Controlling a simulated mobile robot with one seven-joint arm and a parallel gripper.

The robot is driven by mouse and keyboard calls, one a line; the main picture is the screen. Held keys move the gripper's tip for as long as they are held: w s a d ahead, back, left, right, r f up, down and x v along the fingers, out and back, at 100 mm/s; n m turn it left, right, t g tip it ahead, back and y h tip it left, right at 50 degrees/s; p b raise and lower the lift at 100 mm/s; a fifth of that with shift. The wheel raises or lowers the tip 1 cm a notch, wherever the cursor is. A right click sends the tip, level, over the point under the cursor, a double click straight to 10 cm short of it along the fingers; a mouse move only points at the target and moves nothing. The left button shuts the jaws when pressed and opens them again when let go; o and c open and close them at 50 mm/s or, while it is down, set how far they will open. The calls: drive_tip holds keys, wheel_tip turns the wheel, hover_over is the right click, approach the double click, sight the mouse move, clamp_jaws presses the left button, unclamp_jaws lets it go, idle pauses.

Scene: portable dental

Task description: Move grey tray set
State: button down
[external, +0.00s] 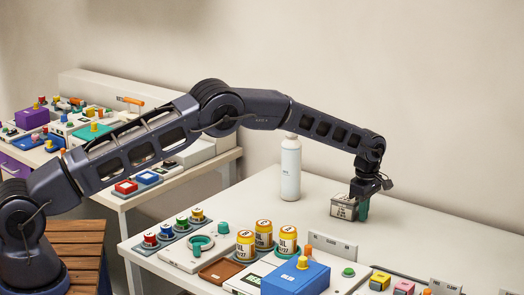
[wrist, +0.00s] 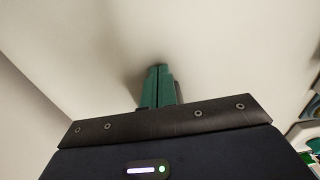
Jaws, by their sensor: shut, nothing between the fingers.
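My gripper (external: 363,212) points down over the bare back part of the white table, its green fingers closed together and empty. In the wrist view the closed green fingers (wrist: 159,70) show against plain white surface. A small grey box with dark lettering (external: 343,208) appears just left of the fingers in the external view; I cannot tell whether they touch. A grey tray (external: 172,239) with a row of coloured knobbed pieces lies at the table's left edge, far from my gripper. I cannot tell which of these is the grey tray set.
A white bottle (external: 291,168) stands left of my gripper. Yellow jars (external: 264,236), a blue box (external: 295,278) and several small blocks crowd the front of the white table (external: 420,228). A second cluttered table (external: 190,160) stands behind left. The back right is clear.

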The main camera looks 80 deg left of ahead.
sight(334, 201)
drive_tip(key=shift+s+a, duration=0.35)
drive_tip(key=s+a, duration=0.7)
drive_tip(key=shift+w, duration=0.1)
drive_tip(key=shift+d, duration=0.1)
